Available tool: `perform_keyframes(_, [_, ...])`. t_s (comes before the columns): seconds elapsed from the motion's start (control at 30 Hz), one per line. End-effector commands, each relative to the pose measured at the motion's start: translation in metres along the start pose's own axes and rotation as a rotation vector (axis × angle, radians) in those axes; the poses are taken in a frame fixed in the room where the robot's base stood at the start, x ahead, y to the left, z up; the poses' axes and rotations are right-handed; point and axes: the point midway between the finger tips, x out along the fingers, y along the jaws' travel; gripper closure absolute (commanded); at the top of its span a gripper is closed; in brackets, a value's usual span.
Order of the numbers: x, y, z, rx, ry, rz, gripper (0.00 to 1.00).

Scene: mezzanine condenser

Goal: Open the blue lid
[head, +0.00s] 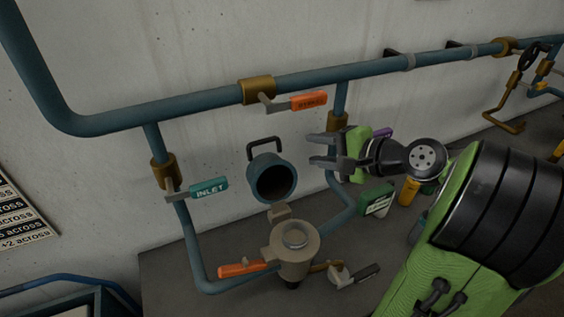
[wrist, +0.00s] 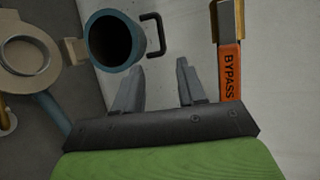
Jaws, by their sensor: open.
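The blue lid (head: 257,167) is a round, hollow cap with a dark bar handle (head: 263,146). It stands swung up on its hinge behind the beige body (head: 293,262), with its hollow side facing outward and the body's round top uncovered. In the wrist view the lid (wrist: 91,38) is at upper left, its handle (wrist: 157,35) just beyond my fingertips. My gripper (head: 317,149) is open and empty, to the right of the lid in the head view. It appears apart from the lid and handle. In the wrist view my gripper (wrist: 161,72) shows both fingers spread.
An orange-handled bypass valve (head: 308,101) sits on the upper pipe; its handle is right of my fingers in the wrist view (wrist: 229,75). A teal inlet handle (head: 208,189) is at left and an orange handle (head: 240,268) below. A green box (head: 376,200) stands at right.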

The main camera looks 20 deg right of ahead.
Motion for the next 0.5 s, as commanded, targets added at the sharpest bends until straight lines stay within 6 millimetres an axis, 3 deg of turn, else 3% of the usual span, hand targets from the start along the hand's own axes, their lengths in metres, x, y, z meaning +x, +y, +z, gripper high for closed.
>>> perform_keyframes(0.03, [0.008, 0.026, -0.005, -0.017, 0.003, -0.039, 0.60])
perform_keyframes(0.1, [0.007, 0.030, -0.006, -0.036, 0.004, -0.085, 0.60])
perform_keyframes(0.33, [0.008, 0.023, -0.005, -0.059, 0.003, -0.133, 0.60])
perform_keyframes(0.5, [0.043, 0.017, -0.003, -0.059, -0.003, -0.131, 0.60])
